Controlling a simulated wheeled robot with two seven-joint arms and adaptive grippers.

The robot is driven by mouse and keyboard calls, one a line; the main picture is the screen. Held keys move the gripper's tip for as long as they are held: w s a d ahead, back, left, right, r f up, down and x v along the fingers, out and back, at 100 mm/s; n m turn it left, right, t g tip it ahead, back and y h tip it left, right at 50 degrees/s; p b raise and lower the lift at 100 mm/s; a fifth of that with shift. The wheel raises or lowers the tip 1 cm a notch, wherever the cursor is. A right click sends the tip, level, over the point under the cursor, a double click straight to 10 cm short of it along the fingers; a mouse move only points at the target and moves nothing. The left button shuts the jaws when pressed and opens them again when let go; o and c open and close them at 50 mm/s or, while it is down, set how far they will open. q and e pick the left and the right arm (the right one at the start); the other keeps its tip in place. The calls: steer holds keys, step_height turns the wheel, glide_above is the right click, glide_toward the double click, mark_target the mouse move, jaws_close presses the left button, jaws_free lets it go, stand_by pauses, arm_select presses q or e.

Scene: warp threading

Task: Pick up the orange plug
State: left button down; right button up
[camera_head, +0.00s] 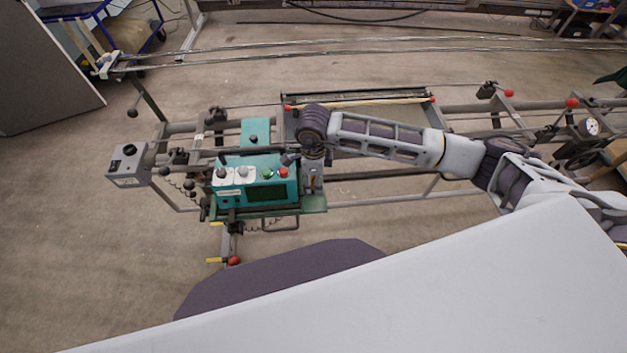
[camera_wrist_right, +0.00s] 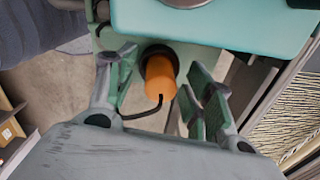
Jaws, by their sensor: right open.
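The orange plug (camera_wrist_right: 160,79) shows in the right wrist view as a short orange cylinder in a dark round collar, with a black cable running from it. In the head view I cannot make it out. My right gripper (camera_wrist_right: 163,92) is open, with one green-padded finger on each side of the plug and a gap between the plug and each finger. In the head view my right gripper (camera_head: 313,186) points down at the right end of the teal control box (camera_head: 248,180). My left gripper is not in view.
The teal box has several buttons and a dark screen, and its edge (camera_wrist_right: 215,25) is close to my right fingers. Metal rails (camera_head: 375,202) of the machine frame run to the right. A grey switch box (camera_head: 127,164) is at left. Bare floor (camera_head: 75,240) lies at lower left.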

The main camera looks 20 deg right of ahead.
jaws_close()
steer(key=shift+r, duration=0.1)
step_height(320, 180, up, 10)
steer(key=shift+f+b, duration=0.1)
steer(key=shift+b, duration=0.8)
stand_by(0.5)
steer(key=shift+r+p, duration=1)
steer(key=shift+r, duration=1.55)
